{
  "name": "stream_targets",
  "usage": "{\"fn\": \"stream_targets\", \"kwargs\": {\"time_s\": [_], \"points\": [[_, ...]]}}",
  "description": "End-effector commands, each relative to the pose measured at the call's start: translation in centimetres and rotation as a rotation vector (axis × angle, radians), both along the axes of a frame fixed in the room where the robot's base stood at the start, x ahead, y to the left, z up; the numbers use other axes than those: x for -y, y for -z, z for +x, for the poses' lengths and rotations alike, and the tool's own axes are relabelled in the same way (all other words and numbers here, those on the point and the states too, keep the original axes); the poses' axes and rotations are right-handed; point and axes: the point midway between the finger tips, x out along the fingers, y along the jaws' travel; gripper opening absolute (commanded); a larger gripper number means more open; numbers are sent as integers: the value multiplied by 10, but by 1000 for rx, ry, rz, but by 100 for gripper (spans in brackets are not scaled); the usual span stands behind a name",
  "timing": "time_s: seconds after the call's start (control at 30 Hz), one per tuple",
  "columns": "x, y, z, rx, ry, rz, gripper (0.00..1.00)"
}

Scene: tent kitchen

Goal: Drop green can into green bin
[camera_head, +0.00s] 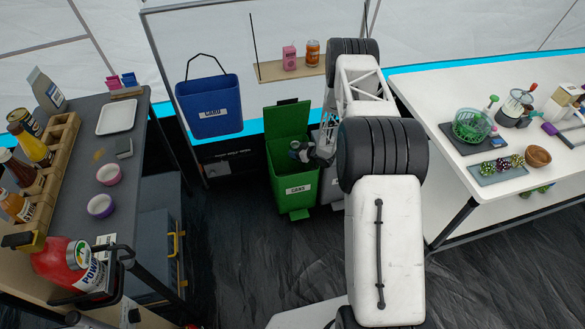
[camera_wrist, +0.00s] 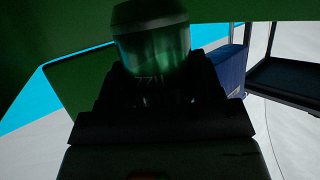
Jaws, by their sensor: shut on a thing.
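The green bin (camera_head: 297,190) stands on the dark floor near the middle of the head view, with its lid (camera_head: 287,120) raised at the back and a "CANS" label on its front. My gripper (camera_head: 300,152) is at the bin's opening. In the wrist view my gripper (camera_wrist: 155,95) is shut on the green can (camera_wrist: 152,42), which looks shiny and partly in shadow. Green surfaces of the bin fill much of the wrist view around it. In the head view I cannot make out the can, as the gripper and the bin hide it.
A blue "CARD" bin (camera_head: 209,106) hangs at the left of the green bin. A grey bin (camera_head: 333,185) stands close at its right, partly behind my arm. A shelf (camera_head: 275,70) holds a pink carton (camera_head: 289,58) and an orange can (camera_head: 313,54). Tables flank both sides.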

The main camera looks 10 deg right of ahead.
Motion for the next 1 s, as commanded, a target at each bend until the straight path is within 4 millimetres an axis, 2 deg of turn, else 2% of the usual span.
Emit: {"fn": "stream_targets", "kwargs": {"time_s": [0.2, 0.5, 0.53, 0.7, 1.0], "points": [[0, 8, 0, 0, 0, 0, 38], [0, 9, 0, 1, 0, 0, 38], [0, 9, 0, 1, 0, 0, 63], [0, 8, 0, 1, 0, 0, 89], [0, 8, 0, 1, 0, 0, 90]]}}
